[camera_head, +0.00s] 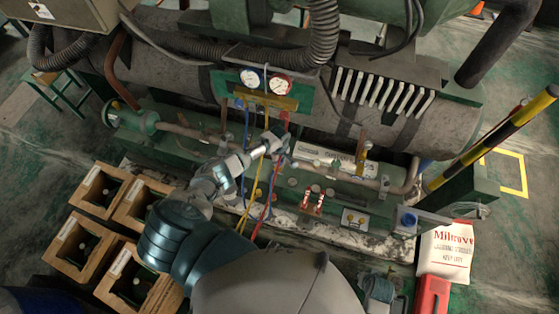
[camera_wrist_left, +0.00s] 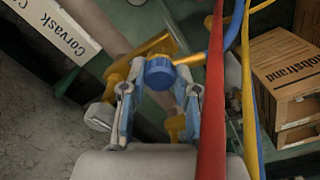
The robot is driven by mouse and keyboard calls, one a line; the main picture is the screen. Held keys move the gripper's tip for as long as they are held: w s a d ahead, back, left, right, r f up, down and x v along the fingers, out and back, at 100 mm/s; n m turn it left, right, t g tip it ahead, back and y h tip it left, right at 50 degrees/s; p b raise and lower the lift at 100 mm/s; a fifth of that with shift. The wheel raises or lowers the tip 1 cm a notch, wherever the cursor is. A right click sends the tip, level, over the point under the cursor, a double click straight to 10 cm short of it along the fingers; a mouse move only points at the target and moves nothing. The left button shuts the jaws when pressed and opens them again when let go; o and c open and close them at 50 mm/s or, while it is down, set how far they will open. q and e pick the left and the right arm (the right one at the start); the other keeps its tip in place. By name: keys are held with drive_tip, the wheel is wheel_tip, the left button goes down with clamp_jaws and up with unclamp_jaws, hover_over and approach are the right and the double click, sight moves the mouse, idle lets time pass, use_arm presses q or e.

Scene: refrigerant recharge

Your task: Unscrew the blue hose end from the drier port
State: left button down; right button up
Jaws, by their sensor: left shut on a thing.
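My left gripper (camera_head: 277,137) reaches in from the lower left to the area below the gauge manifold. In the left wrist view its two fingers (camera_wrist_left: 159,100) are shut on the blue hose end (camera_wrist_left: 160,74), a round blue fitting. The blue hose (camera_wrist_left: 214,50) leaves it to the right and curves upward. A yellow brass fitting (camera_wrist_left: 158,44), apparently the drier port, lies right behind the blue end; the joint between them is hidden. In the head view the fingers and arm hide the hose end.
The manifold with two gauges (camera_head: 265,82) stands above my gripper. A red hose (camera_wrist_left: 213,110) and a yellow hose (camera_wrist_left: 247,100) hang close beside the right finger. A white label plate (camera_head: 325,154) lies to the right. Wooden crates (camera_head: 98,190) stand at the lower left.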

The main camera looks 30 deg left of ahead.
use_arm(q)
drive_tip(key=shift+s+a+f, duration=0.15)
drive_tip(key=shift+s+f, duration=0.1)
drive_tip(key=shift+s, duration=0.1)
drive_tip(key=shift+r+n+p, duration=0.1)
drive_tip(key=shift+n+p, duration=0.8)
drive_tip(key=shift+n, duration=0.9)
drive_tip(key=shift+p, duration=0.3)
drive_tip(key=shift+w+r+p, duration=0.15)
drive_tip(key=shift+r+p, duration=0.5)
drive_tip(key=shift+p, duration=0.15)
drive_tip(key=shift+r+p, duration=0.7)
drive_tip(key=shift+r, duration=0.05)
drive_tip(key=shift+w+r+p, duration=0.15)
drive_tip(key=shift+r+p, duration=1.05)
